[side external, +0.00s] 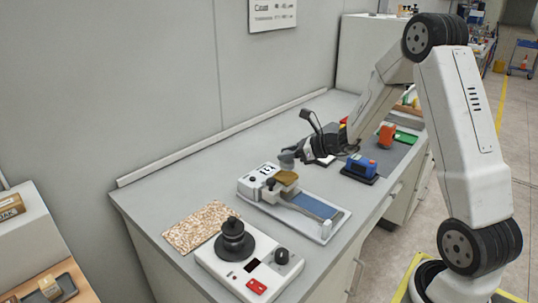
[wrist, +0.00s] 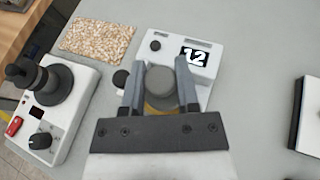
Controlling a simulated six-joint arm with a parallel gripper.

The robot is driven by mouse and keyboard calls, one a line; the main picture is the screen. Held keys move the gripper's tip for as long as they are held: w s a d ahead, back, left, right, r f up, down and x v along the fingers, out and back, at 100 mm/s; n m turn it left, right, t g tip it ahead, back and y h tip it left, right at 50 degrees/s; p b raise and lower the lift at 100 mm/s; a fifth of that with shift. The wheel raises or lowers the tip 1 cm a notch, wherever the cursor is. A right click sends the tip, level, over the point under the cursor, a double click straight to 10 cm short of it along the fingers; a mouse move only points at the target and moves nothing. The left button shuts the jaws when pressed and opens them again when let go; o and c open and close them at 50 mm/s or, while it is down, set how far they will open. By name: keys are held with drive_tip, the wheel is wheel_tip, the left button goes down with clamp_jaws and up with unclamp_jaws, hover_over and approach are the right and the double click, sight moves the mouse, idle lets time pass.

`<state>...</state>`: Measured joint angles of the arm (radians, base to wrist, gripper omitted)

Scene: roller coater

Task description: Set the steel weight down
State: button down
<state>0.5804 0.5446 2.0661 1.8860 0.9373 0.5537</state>
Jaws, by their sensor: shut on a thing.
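The steel weight (wrist: 160,86) is a grey round piece seen from above between the two fingers of my gripper (wrist: 160,90). My gripper is shut on it. In the side view my gripper (side external: 290,156) reaches over the roller coater (side external: 262,190), a white machine with a "12" display. A gold-brown piece (side external: 286,177) shows just under the weight; its edge also shows below the weight in the wrist view. I cannot tell whether the weight touches it. The coater's blue bed (side external: 315,207) lies to the right of the gold-brown piece.
A white device with a black stacked knob (side external: 233,240) stands at the front left. A speckled tan mat (side external: 200,226) lies behind it. A blue device (side external: 362,167) and an orange object (side external: 386,134) stand farther right. Bare grey bench (wrist: 250,100) shows right of the coater in the wrist view.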

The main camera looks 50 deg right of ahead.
sight(287, 162)
drive_tip(key=shift+w+f, duration=0.2)
drive_tip(key=shift+f, duration=1.55)
drive_tip(key=shift+f, duration=0.1)
drive_tip(key=shift+c, duration=1.7)
unclamp_jaws()
drive_tip(key=shift+d, duration=0.1)
drive_tip(key=v, duration=1.2)
